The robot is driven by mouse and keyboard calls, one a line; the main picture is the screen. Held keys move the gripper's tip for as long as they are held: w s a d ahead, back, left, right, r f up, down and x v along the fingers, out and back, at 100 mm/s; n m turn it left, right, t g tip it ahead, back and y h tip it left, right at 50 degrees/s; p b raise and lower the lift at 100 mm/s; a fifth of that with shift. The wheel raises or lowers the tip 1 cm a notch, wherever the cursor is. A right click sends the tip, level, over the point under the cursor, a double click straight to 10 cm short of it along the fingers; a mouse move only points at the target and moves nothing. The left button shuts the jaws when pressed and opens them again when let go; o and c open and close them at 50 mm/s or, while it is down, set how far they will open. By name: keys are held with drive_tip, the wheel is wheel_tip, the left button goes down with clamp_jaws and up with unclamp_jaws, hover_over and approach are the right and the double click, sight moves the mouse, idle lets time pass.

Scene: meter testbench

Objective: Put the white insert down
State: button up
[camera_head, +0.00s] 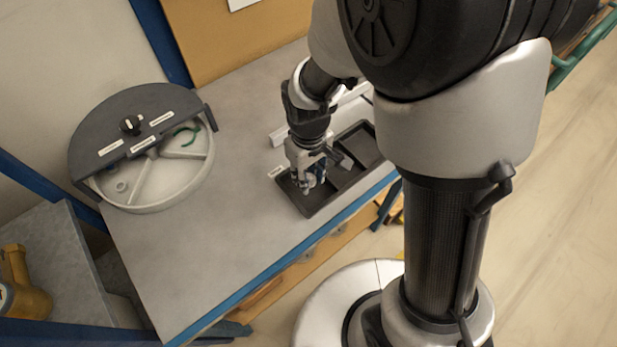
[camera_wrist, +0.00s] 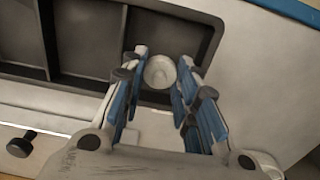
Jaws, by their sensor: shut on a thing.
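The white insert (camera_wrist: 160,72) is a small round, pale piece between my fingertips in the wrist view. My gripper (camera_wrist: 161,74) is shut on it. In the head view my gripper (camera_head: 308,185) points down over the left end of the dark compartment tray (camera_head: 349,178). The insert cannot be made out clearly there. The tray also shows in the wrist view (camera_wrist: 92,45), with the insert in front of its end compartment. I cannot tell whether the insert touches the tray floor.
A round grey testbench (camera_head: 150,180) with a dark half cover and a knob stands on the left of the grey table (camera_head: 215,240). A white bar (camera_head: 280,134) lies behind the tray. The table between them is clear. A yellow-brown meter (camera_head: 22,285) sits at lower left.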

sight(309, 179)
drive_tip(key=shift+f+b, duration=0.55)
drive_tip(key=shift+f, duration=1.25)
drive_tip(key=shift+f, duration=0.2)
drive_tip(key=o, duration=1)
drive_tip(key=shift+r, duration=0.1)
wheel_tip(309, 179, up, 12)
drive_tip(key=p, duration=0.4)
drive_tip(key=shift+r, duration=0.15)
